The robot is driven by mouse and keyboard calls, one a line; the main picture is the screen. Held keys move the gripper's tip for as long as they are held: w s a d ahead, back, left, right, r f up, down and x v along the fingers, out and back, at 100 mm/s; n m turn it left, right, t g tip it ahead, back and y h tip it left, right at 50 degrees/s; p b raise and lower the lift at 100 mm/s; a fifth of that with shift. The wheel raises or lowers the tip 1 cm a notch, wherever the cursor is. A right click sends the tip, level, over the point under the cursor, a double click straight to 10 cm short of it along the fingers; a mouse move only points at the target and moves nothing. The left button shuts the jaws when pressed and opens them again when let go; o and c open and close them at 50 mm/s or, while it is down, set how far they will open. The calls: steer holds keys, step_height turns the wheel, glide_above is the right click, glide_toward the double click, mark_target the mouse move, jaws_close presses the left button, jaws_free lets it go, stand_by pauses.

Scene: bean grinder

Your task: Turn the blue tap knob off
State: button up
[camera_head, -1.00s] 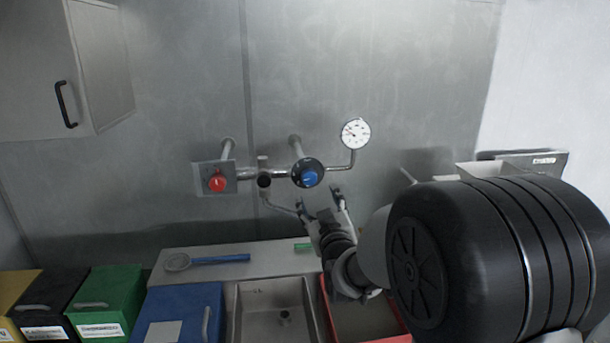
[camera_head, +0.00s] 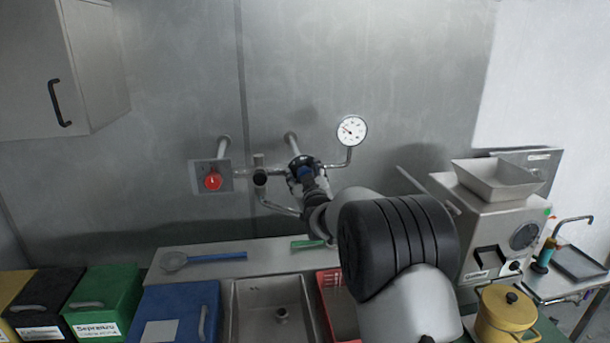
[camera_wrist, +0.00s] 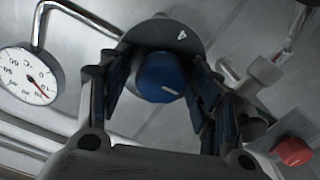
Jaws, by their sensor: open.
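The blue tap knob (camera_wrist: 160,77) sits on a dark round dial plate (camera_wrist: 165,38) with a white mark on its face. In the wrist view my gripper (camera_wrist: 162,100) is open, with one finger on each side of the knob. I cannot tell whether the pads touch it. In the head view my gripper (camera_head: 307,180) is at the dial and covers most of it, with only a little of the blue knob (camera_head: 305,171) showing.
A round gauge (camera_head: 351,131) is at the upper right. Below are a sink (camera_head: 240,300) and a red crate (camera_head: 325,283). A grey machine (camera_head: 490,235) stands right.

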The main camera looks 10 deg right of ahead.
steer(key=c, duration=1.1)
